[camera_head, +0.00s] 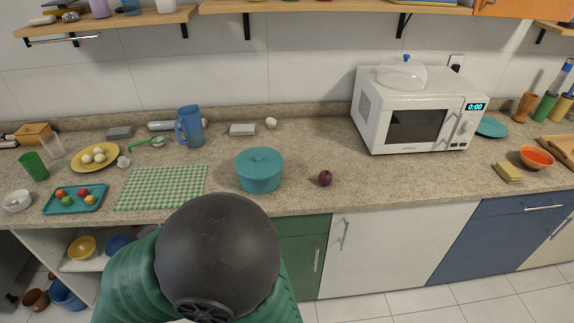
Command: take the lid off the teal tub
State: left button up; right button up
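The teal tub (260,182) stands upright on the speckled counter, near the middle of the view. The lid looks seated level on the rim, and the inside of the tub is hidden. Neither of my grippers shows in the view, so nothing is seen touching the tub or lid.
A green checked cloth (162,187) lies left of the tub and a dark red onion-like item (325,178) right of it. A blue pitcher (190,126) and white microwave (418,108) stand behind. A large dark round shape blocks the bottom centre.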

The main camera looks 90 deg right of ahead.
aim_at(256, 163)
jog(key=z, duration=2.55)
